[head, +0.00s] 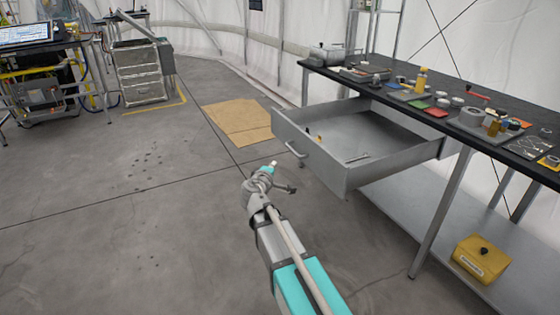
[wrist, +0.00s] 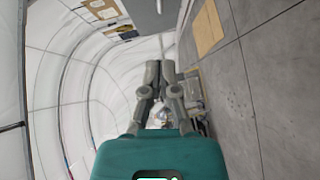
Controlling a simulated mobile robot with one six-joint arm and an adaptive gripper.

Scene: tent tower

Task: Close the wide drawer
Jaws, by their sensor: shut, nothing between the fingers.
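The wide drawer (head: 335,168) is a grey metal box pulled far out from under the black-topped workbench (head: 450,112). Its front panel faces left and carries a bar handle (head: 294,150). A few small items lie inside the drawer. My gripper (head: 273,164) is in front of the panel, left of and slightly below the handle in the head view, apparently apart from it. In the wrist view my gripper (wrist: 160,66) shows its two grey fingers close together with nothing between them. A grey panel at the top of the wrist view (wrist: 150,16) appears to be the drawer.
Small tools and containers crowd the bench top. A yellow box (head: 481,258) sits on the lower shelf (head: 440,235). A brown sheet (head: 238,121) lies on the floor behind the drawer. A metal cabinet (head: 141,72) stands at the back left. The floor at left is clear.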

